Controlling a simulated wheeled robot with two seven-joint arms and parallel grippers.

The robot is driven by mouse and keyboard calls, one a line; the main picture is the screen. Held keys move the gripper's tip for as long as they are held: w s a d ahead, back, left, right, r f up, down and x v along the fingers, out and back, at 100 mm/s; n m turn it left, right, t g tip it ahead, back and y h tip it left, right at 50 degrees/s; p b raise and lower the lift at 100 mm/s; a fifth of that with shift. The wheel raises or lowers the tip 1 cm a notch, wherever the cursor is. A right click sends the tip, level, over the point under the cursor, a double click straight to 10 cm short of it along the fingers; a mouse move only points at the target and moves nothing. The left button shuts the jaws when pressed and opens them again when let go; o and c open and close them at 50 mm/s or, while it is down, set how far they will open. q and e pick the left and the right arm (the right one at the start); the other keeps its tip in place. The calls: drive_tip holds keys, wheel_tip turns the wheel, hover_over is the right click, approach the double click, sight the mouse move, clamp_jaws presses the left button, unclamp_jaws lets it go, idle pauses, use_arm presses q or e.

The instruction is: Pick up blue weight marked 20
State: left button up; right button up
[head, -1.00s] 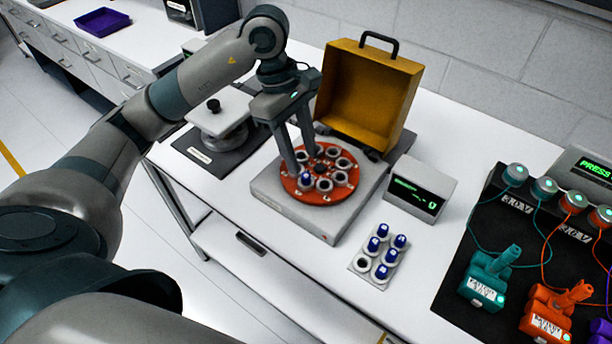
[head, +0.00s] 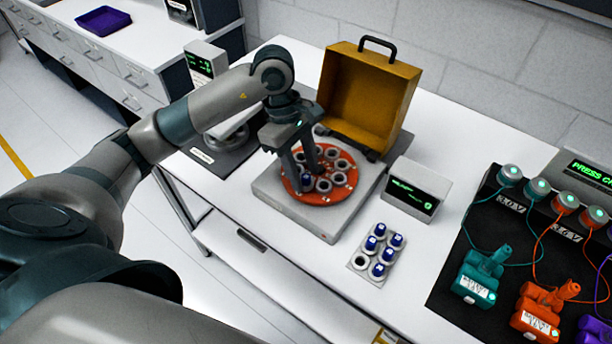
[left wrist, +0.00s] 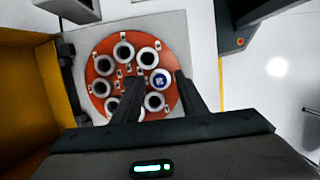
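A blue weight (head: 306,181) sits in one socket of the red-orange round rotor (head: 335,192) on the grey machine. It also shows in the left wrist view (left wrist: 161,82), with a white mark on top too small to read. My left gripper (head: 304,172) is low over the rotor, its fingers pointing down near that weight. In the left wrist view its two fingers (left wrist: 160,92) are apart, with the weight showing in the gap between them. Other blue weights (head: 377,250) stand in a small grey rack; their marks are too small to read. My right gripper is not in view.
The machine's yellow lid (head: 365,100) stands open behind the rotor. A small display box (head: 417,190) is right of the machine. Teal (head: 478,280) and orange (head: 540,312) tools lie on a black mat at right. White table is clear around the rack.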

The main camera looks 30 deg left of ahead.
sight(310, 178)
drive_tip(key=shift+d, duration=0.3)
use_arm(q)
clamp_jaws()
idle(0.3)
